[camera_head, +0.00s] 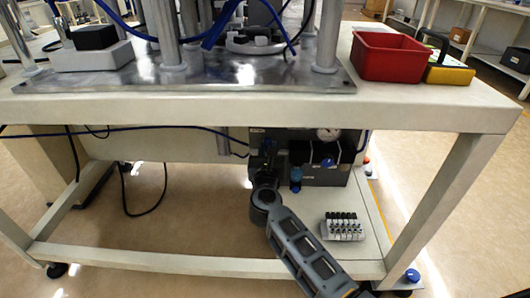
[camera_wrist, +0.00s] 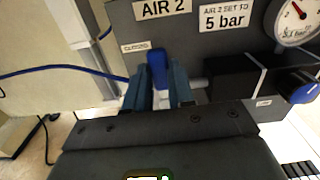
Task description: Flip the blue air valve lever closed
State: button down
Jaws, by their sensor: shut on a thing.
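The blue air valve lever (camera_wrist: 158,68) stands between my two fingers in the wrist view, below the "AIR 2" label (camera_wrist: 163,8). Its top shows above the fingertips. My gripper (camera_wrist: 159,88) is shut on the lever, one finger on each side. A small label, too small to read surely, is just left of the lever. In the head view my gripper (camera_head: 264,160) is under the table at the left end of the dark valve panel (camera_head: 325,177).
A pressure gauge (camera_wrist: 297,18) and a black unit with a blue knob (camera_wrist: 303,93) are right of the lever. A blue hose (camera_wrist: 60,70) runs in from the left. The table top (camera_head: 430,105) is above my arm. A small valve block (camera_head: 342,228) sits on the lower shelf.

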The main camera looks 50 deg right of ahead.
jog(key=shift+s+f+m, duration=0.1)
jog(key=shift+m, duration=0.2)
jog(key=c, duration=1)
grip_release()
jog(key=shift+d, duration=0.1)
jog(key=shift+o, duration=0.2)
jog(key=p+v, duration=0.2)
jog(key=v, duration=0.5)
jog(key=shift+s+a, duration=0.25)
jog(key=shift+a, duration=0.1)
